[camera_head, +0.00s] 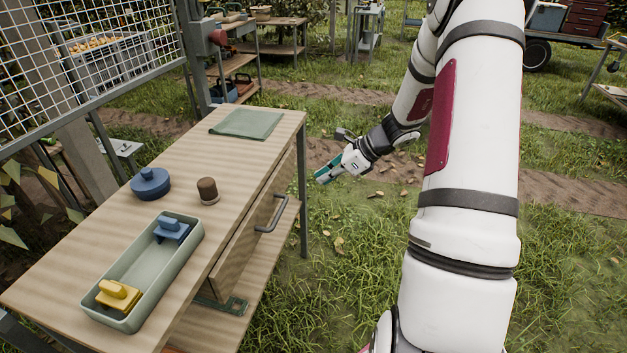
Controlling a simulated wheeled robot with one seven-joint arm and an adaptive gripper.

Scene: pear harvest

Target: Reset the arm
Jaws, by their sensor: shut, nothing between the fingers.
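My arm (468,150) reaches from the lower right up and away, then bends back toward the table. My gripper (326,176) is at its end, with teal fingers pointing left and down. It hangs in the air over grass, to the right of the wooden table. The fingers are together with nothing seen between them. It appears apart from the table.
The wooden table (165,155) has a drawer with a grey handle (272,213). On it are a green cloth (246,124), a blue lidded pot (150,184), a brown-topped object (207,190) and a green tray (150,287) with blue and yellow items. Grass lies open at right.

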